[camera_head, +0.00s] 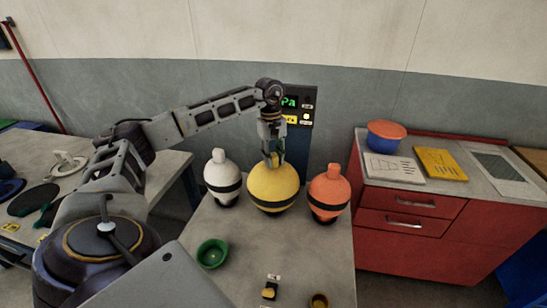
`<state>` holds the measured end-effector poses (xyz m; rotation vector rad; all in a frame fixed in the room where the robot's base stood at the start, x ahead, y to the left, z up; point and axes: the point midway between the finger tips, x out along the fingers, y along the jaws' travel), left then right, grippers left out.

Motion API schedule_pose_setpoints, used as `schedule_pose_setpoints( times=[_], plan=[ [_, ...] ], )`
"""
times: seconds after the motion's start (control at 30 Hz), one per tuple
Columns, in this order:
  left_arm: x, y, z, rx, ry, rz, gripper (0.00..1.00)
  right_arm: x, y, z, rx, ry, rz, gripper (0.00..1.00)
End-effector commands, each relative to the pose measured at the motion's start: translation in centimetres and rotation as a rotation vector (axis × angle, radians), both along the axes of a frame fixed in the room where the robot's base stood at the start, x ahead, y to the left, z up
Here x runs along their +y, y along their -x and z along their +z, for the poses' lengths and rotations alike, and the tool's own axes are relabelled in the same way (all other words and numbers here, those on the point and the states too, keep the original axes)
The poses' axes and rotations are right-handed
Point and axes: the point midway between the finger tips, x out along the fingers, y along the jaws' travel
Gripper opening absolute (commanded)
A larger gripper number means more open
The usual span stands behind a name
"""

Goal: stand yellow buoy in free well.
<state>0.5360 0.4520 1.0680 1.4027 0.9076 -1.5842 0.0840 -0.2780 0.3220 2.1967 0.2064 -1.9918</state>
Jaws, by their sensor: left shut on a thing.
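The yellow buoy (273,182), a round ball with a black band, is between a white buoy (221,175) and an orange buoy (328,188) at the far part of the grey table (243,270). My left gripper (273,160) points down from above and is shut on the yellow buoy's top. The white and orange buoys stand upright, each with a dark base under it. The yellow buoy looks upright; its underside and any well below it are hidden, so I cannot tell whether it touches down. My right gripper is out of view.
A green bowl (212,253) sits at the table's left edge. Small yellow-and-black items (269,291) lie near the front. A display box (299,108) stands behind the buoys. A red cabinet (408,215) with a bowl and papers is at right. Another table stands at left.

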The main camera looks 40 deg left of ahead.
Motion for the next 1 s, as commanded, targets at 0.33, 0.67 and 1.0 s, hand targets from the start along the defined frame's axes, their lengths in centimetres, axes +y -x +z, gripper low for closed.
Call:
schedule_pose_setpoints(
  times=[0.33, 0.67, 1.0],
  plan=[
    [-0.01, -0.05, -0.27, -0.003, 0.000, 0.000, 0.00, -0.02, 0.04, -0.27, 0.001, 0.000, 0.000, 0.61],
    [-0.01, -0.05, -0.64, -0.003, 0.000, 0.000, 0.00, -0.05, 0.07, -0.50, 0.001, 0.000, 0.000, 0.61],
    [-0.01, -0.04, -0.79, -0.002, 0.001, 0.000, 0.52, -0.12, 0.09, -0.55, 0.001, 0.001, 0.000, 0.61]
  ],
)
